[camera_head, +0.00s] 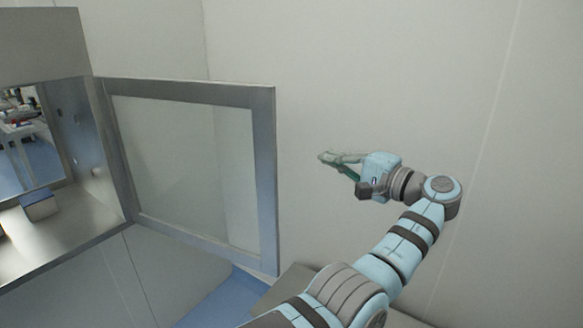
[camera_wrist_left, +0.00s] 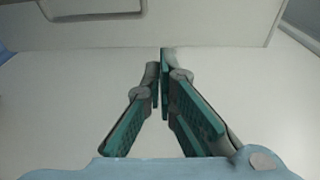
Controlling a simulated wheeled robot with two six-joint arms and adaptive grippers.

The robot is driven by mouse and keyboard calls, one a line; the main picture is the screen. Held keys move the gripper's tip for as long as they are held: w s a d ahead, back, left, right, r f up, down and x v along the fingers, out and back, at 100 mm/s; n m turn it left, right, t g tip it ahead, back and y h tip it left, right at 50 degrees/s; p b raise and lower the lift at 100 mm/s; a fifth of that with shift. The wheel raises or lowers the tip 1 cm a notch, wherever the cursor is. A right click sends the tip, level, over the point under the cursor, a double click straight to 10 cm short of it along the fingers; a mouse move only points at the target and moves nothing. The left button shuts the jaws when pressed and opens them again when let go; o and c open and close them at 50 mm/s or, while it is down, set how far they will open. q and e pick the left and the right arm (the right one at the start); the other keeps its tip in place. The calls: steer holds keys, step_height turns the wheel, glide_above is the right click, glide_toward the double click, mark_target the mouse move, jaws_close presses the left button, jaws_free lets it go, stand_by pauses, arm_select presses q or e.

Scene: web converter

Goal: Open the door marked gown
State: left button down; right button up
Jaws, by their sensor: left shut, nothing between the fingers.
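A glass door with a grey metal frame (camera_head: 264,185) stands swung open from the wall box at the left in the head view. No gown marking can be read on it. My left gripper (camera_head: 326,157) is to the right of the door's free edge, apart from it, in front of the pale wall. Its green-padded fingers come together at the tips in the left wrist view (camera_wrist_left: 162,62), with nothing between them. My right gripper is not in view.
The open metal chamber (camera_head: 50,235) at the left holds a small blue-grey box (camera_head: 39,204). Through its far opening another room with a blue floor shows. A pale wall (camera_head: 400,80) stands behind my arm. Blue floor (camera_head: 225,300) shows below the door.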

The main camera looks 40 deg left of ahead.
arm_select(q)
steer(key=w+a+r+p, duration=0.1)
steer(key=a+p, duration=0.1)
steer(key=a, duration=0.8)
steer(key=s, duration=0.2)
steer(key=s+d, duration=0.1)
steer(key=shift+s+f+p, duration=0.1)
steer(key=shift+s+p, duration=0.25)
steer(key=shift+p, duration=0.05)
steer(key=shift+w, duration=0.1)
